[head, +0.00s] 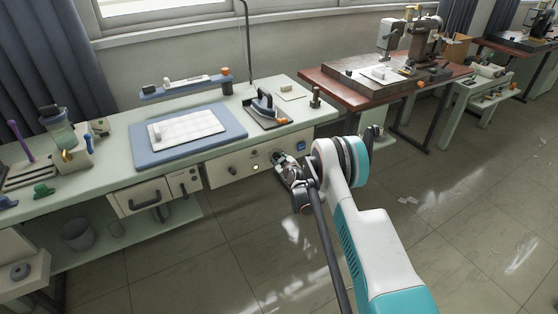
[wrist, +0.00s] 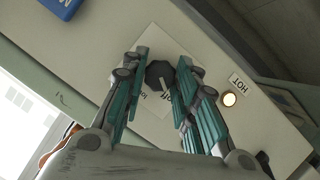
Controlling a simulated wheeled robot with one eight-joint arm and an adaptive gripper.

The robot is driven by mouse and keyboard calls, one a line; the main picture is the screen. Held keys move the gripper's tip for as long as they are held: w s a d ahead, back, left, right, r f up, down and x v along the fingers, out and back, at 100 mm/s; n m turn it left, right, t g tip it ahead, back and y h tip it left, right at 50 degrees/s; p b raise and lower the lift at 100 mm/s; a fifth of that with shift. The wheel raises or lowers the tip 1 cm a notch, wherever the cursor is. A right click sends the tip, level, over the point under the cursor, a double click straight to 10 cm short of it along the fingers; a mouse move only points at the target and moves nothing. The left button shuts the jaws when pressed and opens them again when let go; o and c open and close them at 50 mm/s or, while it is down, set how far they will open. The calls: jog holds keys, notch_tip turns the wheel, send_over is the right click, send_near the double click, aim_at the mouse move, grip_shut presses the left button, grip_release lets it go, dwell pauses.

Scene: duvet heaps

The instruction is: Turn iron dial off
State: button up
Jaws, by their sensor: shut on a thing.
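The iron dial (wrist: 161,75) is a dark, many-sided knob with a pale pointer line, on the pale front panel of the table. In the head view my gripper (head: 279,159) is at the panel and hides the dial. The iron (head: 264,105) stands on the tabletop above. A round lamp (wrist: 229,99) marked HOT glows warm beside the dial.
A blue switch (head: 300,146) is on the panel right of my gripper. A dark knob (head: 232,170) is to its left. A blue mat (head: 222,121) with folded white cloth lies on the table. A red-topped table (head: 335,91) stands at right. The floor (head: 460,220) at right is mostly clear.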

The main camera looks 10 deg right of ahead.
jog(key=o, duration=1.1)
jog(key=shift+c, duration=0.2)
jog(key=v, duration=1.2)
jog(key=shift+f, duration=0.1)
